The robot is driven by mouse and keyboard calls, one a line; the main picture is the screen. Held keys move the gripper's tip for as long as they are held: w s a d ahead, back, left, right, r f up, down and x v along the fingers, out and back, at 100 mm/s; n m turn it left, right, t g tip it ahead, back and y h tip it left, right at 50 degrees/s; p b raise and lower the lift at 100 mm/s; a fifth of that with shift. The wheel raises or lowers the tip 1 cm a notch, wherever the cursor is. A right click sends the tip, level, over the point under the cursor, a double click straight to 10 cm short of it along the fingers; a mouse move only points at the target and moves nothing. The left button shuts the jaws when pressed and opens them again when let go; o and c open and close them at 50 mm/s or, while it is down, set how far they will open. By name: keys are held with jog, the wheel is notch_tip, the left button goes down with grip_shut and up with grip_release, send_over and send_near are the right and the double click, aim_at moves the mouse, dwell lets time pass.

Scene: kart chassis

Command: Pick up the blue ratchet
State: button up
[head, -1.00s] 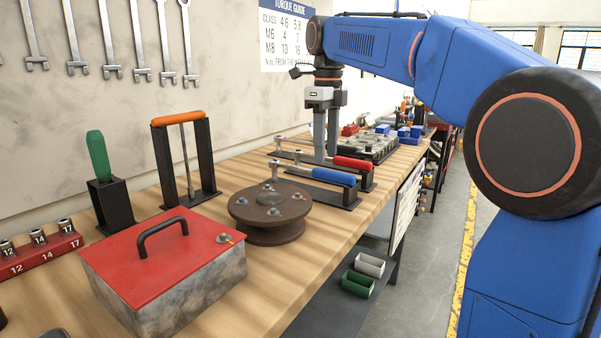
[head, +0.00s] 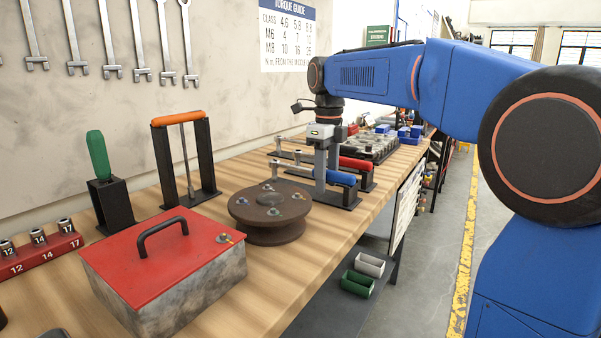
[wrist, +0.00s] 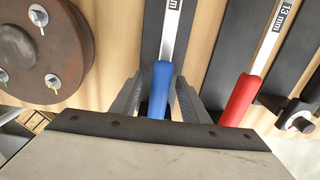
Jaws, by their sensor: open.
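The blue ratchet (head: 339,178) has a blue handle and a metal shaft and lies in a black holder on the bench. Its handle also shows in the wrist view (wrist: 161,82). My gripper (head: 321,195) points down at the handle. In the wrist view its two fingers (wrist: 158,100) stand open, one on each side of the blue handle, with a gap showing beside it. The lower end of the handle is hidden by the gripper body in the wrist view.
A red-handled ratchet (head: 355,163) lies in a holder just behind, close to the right finger in the wrist view. A round rusty hub (head: 268,224) stands to the left. A red-lidded box (head: 150,255) stands nearer.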

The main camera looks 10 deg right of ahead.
jog(key=shift+c, duration=0.2)
grip_shut()
jog(key=shift+r, duration=0.1)
notch_tip(320, 180, up, 10)
dwell(0.3)
jog(key=c, duration=0.6)
grip_release()
grip_shut()
dwell(0.6)
